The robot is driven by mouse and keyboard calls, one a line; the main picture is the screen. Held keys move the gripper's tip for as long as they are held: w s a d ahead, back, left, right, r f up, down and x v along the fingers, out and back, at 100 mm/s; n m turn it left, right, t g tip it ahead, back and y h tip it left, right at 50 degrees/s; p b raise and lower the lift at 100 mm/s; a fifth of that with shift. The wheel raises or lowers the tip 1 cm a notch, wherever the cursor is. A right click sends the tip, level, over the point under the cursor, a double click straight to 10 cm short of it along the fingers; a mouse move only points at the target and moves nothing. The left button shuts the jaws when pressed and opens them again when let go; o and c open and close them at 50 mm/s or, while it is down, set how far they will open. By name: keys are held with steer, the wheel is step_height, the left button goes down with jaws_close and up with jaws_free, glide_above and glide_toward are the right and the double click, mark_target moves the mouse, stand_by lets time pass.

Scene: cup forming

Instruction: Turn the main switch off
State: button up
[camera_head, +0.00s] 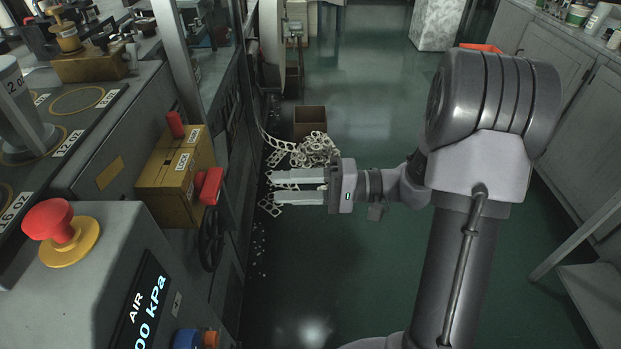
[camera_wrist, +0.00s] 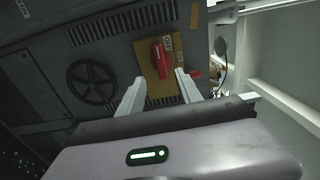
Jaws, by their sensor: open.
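The main switch appears to be the red handle (camera_head: 209,187) on the side of a yellow-brown box (camera_head: 165,172) with white labels. In the wrist view the red handle (camera_wrist: 160,58) sits on its yellow plate (camera_wrist: 148,50), beyond my fingertips and roughly between them. My gripper (camera_head: 271,186) is open and empty. It points left at the box and is apart from the handle, with a clear gap. My open fingers also show in the wrist view (camera_wrist: 158,78).
A black handwheel (camera_head: 211,238) is just below the box. A red mushroom button (camera_head: 52,222) is on the near panel. Ring-shaped scrap (camera_head: 314,150) and a brown bin (camera_head: 310,121) lie on the floor.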

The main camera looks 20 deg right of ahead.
steer(key=v, duration=0.4)
steer(key=shift+s+d+p, duration=0.1)
steer(key=shift+d+p, duration=0.15)
steer(key=shift+p, duration=0.1)
steer(key=s+a+r+n+g+h, duration=0.2)
steer(key=s+a+g+h, duration=0.5)
steer(key=s+a, duration=0.35)
steer(key=s+d+r+m+t+h, duration=0.2)
steer(key=s+t+h, duration=0.3)
steer(key=h, duration=0.3)
steer(key=shift+d+r+t, duration=0.6)
steer(key=shift+d+t, duration=0.1)
steer(key=shift+t, duration=0.1)
